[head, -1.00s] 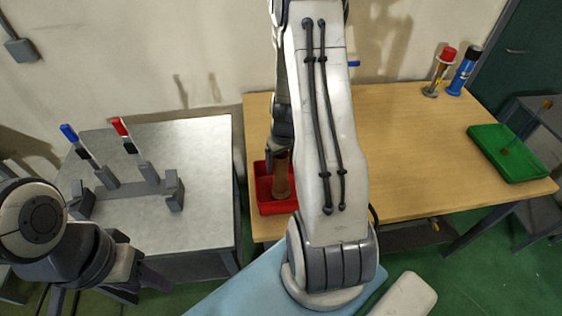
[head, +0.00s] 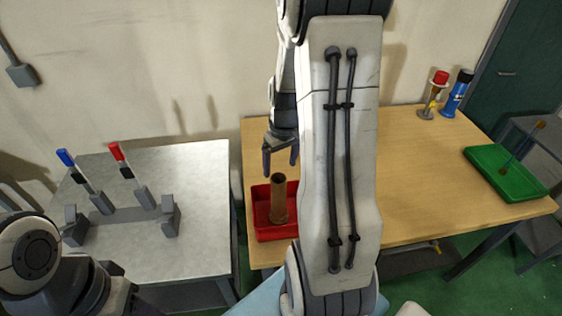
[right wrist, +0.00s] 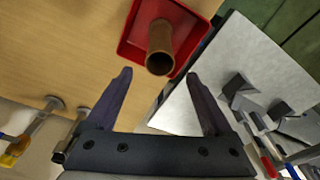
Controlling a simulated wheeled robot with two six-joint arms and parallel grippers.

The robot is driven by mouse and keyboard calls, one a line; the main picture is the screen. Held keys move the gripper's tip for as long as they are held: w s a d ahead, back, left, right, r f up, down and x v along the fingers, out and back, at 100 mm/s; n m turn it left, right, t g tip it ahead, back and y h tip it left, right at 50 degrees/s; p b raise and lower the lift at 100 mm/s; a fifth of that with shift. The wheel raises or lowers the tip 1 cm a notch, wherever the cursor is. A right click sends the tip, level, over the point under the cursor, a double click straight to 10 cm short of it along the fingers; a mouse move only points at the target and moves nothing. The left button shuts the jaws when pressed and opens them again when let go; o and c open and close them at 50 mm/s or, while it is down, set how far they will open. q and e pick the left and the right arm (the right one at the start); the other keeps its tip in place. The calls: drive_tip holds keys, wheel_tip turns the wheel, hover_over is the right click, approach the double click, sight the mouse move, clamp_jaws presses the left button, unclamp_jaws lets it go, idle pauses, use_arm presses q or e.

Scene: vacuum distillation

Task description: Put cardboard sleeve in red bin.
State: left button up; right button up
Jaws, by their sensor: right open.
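The cardboard sleeve (head: 278,198) is a brown open tube standing roughly upright inside the red bin (head: 262,232) on the wooden table. In the right wrist view the sleeve (right wrist: 159,48) stands in the red bin (right wrist: 190,18), its open end facing the camera. My right gripper (head: 281,168) is open and empty, above and just behind the sleeve in the head view. In the right wrist view its spread fingers (right wrist: 158,85) are clear of the sleeve. The left arm shows at the lower left of the head view, but its fingers are out of sight.
A grey table (head: 190,240) at left holds a rack with a blue-capped and a red-capped marker-like item. On the wooden table (head: 420,180) stand red-topped (head: 434,95) and blue (head: 457,94) cylinders and a green tray (head: 507,172). The table's middle is clear.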

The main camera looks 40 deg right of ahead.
drive_tip(key=shift+s+a+r, duration=0.1)
drive_tip(key=shift+r, duration=0.7)
drive_tip(key=s+a+r+n, duration=0.1)
drive_tip(key=a+r+n, duration=0.1)
drive_tip(key=a, duration=0.8)
drive_tip(key=s+a+r+n, duration=0.2)
drive_tip(key=a, duration=0.8)
drive_tip(key=s+a+r+n+g+y, duration=0.1)
drive_tip(key=s+a+n, duration=0.4)
drive_tip(key=s+a, duration=0.5)
drive_tip(key=s+r, duration=0.1)
drive_tip(key=s, duration=0.2)
drive_tip(key=shift+s+a, duration=0.2)
drive_tip(key=shift+a, duration=0.2)
wheel_tip(320, 180, down, 3)
drive_tip(key=b, duration=0.3)
